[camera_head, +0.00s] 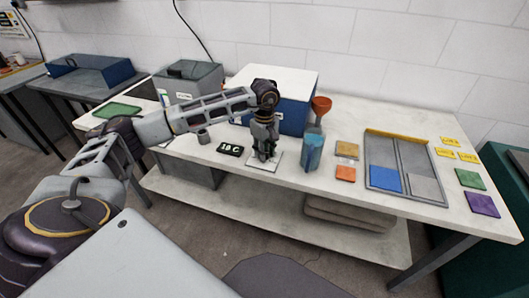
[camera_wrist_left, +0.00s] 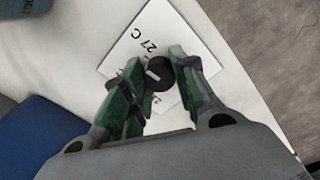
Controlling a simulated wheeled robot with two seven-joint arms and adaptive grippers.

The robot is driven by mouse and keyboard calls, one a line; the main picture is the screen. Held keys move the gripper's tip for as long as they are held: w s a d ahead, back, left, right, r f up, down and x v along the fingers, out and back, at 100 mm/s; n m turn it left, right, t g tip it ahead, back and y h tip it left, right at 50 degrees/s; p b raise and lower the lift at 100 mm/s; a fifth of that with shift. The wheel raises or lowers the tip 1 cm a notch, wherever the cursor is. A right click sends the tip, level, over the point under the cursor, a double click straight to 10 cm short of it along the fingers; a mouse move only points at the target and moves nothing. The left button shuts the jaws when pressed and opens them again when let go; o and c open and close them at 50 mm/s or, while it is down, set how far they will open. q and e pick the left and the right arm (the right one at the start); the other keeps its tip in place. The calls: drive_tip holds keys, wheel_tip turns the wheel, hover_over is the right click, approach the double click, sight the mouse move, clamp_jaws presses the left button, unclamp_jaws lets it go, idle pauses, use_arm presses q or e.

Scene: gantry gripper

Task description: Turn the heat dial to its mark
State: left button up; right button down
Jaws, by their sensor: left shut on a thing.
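The heat dial (camera_wrist_left: 160,71) is a small dark round knob with a light line on its top. It sits on a white plate (camera_wrist_left: 128,49) printed with "27 C" and other marks partly covered by my fingers. My left gripper (camera_wrist_left: 156,78) points down over the plate with its green-padded fingers around the dial, shut on it. In the head view my left gripper (camera_head: 264,152) hides the dial, and the plate (camera_head: 262,166) shows below it. A black sign (camera_head: 230,149) reading "18 C" lies left of the plate. My right gripper is not in view.
Farther right are coloured squares and a divided tray (camera_head: 408,137). The table's front edge is near the plate.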

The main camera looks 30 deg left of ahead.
use_arm(q)
drive_tip(key=shift+a+m, duration=0.1)
drive_tip(key=shift+m, duration=0.4)
drive_tip(key=o, duration=1)
drive_tip(key=shift+o, duration=0.3)
wheel_tip(320, 180, up, 12)
